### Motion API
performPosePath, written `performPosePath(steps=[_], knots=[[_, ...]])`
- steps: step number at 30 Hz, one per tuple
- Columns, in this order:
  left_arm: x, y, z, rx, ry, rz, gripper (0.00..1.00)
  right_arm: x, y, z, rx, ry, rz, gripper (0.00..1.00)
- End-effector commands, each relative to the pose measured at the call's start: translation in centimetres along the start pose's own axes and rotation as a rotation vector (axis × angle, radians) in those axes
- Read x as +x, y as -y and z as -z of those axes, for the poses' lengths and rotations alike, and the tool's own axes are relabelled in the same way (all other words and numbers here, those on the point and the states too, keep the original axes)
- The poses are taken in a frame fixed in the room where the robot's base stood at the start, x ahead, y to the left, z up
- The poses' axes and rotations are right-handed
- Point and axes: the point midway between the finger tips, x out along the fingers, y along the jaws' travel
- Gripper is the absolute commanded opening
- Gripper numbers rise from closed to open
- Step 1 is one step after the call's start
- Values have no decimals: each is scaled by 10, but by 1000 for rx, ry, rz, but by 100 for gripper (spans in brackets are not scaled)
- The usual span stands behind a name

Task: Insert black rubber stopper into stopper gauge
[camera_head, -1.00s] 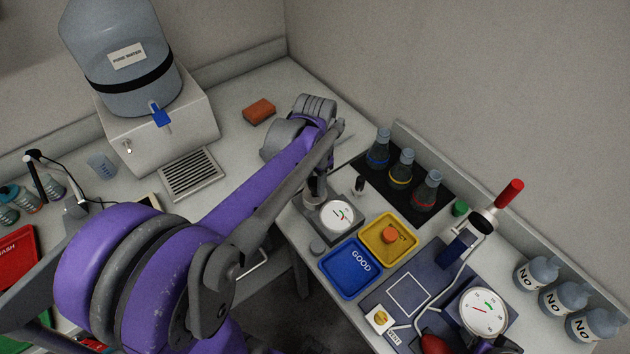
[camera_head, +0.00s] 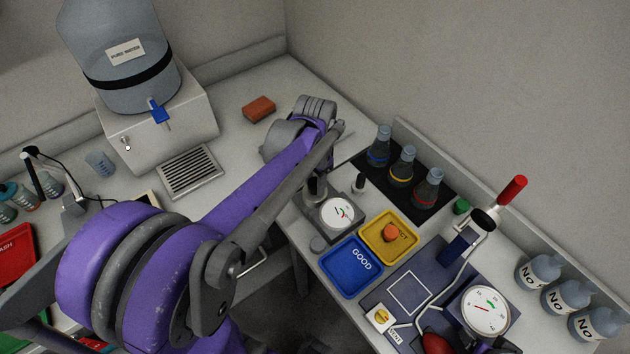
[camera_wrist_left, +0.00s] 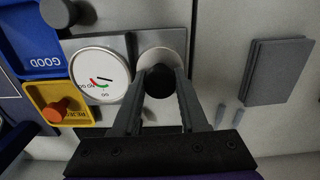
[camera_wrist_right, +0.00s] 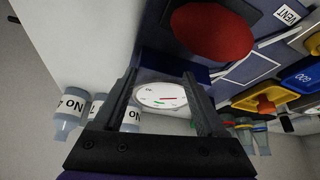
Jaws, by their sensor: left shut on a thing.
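My left gripper (camera_wrist_left: 159,88) is shut on the black rubber stopper (camera_wrist_left: 159,81), which shows as a dark round end between the fingertips. The stopper is over the pale round seat (camera_wrist_left: 157,57) of the stopper gauge (camera_wrist_left: 118,45); I cannot tell whether it touches or is inside. The gauge's white dial (camera_wrist_left: 101,75) is beside the seat. In the head view the left arm reaches down to the gauge plate (camera_head: 358,224), and the fingertips are hard to make out. My right gripper (camera_wrist_right: 160,78) is open and empty, seen only in its wrist view.
A blue GOOD tray (camera_head: 350,267) and a yellow REJECT tray (camera_head: 372,246) holding an orange stopper (camera_head: 390,232) are beside the gauge. A grey stopper (camera_head: 318,243) stands near the blue tray. Flasks (camera_head: 402,170) stand behind; another dial (camera_head: 486,308) is at right.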

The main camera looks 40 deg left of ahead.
Motion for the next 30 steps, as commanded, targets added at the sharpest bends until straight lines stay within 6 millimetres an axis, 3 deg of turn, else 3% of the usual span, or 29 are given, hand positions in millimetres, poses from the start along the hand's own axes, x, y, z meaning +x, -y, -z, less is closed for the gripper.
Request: performPosePath(steps=[11,12,17,18,26,30], knots=[[9,0,0,0,0,0,0,6,0,-6,1,5,2,72],[9,0,0,0,1,0,44,6,0,-7,1,6,2,72],[8,0,0,0,0,0,73,6,1,-7,1,6,3,72],[8,0,0,0,0,1,78,6,1,-6,1,6,2,72],[8,0,0,0,0,0,77,5,1,-6,1,4,2,72],[8,0,0,0,0,-1,100,5,1,-5,0,4,2,72]])
